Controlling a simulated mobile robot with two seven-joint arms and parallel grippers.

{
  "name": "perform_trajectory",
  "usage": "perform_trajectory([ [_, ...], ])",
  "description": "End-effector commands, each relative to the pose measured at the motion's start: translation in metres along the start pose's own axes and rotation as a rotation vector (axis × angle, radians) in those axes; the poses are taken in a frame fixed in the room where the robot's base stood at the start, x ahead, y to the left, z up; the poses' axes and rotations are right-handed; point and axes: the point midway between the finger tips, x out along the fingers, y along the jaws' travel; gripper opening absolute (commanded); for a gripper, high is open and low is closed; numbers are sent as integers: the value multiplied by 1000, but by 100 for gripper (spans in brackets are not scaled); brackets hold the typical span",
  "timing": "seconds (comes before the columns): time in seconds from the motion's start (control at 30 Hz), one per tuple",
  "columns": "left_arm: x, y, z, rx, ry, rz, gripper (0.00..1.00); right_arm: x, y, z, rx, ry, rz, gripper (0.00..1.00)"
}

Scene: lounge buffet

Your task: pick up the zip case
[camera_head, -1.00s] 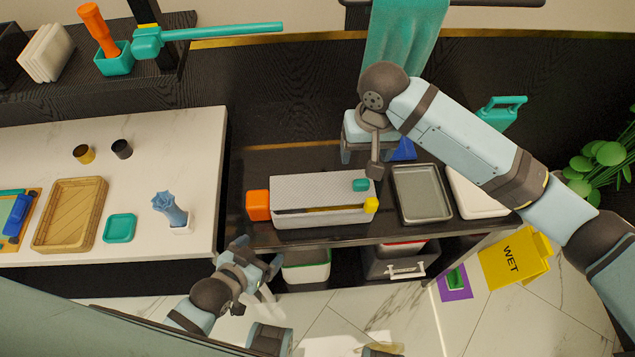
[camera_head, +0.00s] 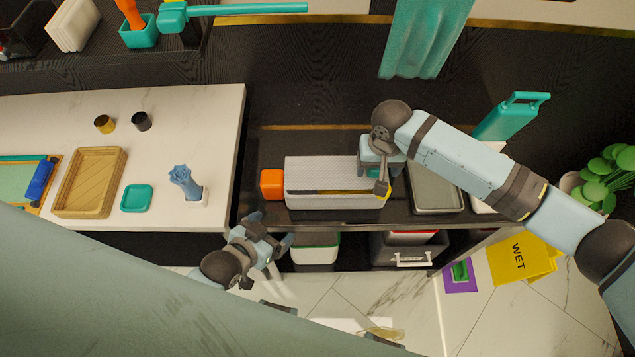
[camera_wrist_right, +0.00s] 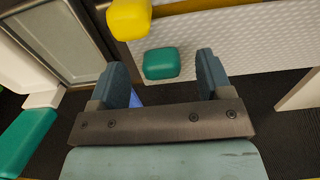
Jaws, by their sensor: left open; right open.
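A small teal rounded block, which I take to be the zip case (camera_wrist_right: 162,63), shows in the right wrist view against the white textured box (camera_wrist_right: 225,45). It lies ahead of my open right gripper (camera_wrist_right: 165,76), between the lines of its two fingers; contact cannot be told. In the head view the right gripper (camera_head: 377,180) is over the right end of the white textured box (camera_head: 320,172), and the zip case (camera_head: 370,171) is mostly hidden under it. My left gripper (camera_head: 272,238) is open and empty, low in front of the shelf's left end.
An orange block (camera_head: 271,183) stands left of the box. A yellow block (camera_wrist_right: 129,18) is close to the teal one. A grey tray (camera_head: 436,188) lies to the right on the dark shelf. Bins stand below. The pale counter (camera_head: 225,125) is on the left.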

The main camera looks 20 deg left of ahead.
Motion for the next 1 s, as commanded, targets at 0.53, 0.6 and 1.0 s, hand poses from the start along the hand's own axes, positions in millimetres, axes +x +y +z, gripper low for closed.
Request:
perform_trajectory([
  [0.53, -1, 0, -2, 0, 2, 0, 89, 14, 0, 0, 0, 0, -1, 33],
  [0.6, -1, 0, -2, 0, 2, 0, 89, 14, 0, 0, 0, 0, -1, 17],
  [1.0, -1, 0, -2, -1, 2, -1, 89, 12, -1, 0, 0, 2, -2, 0],
])
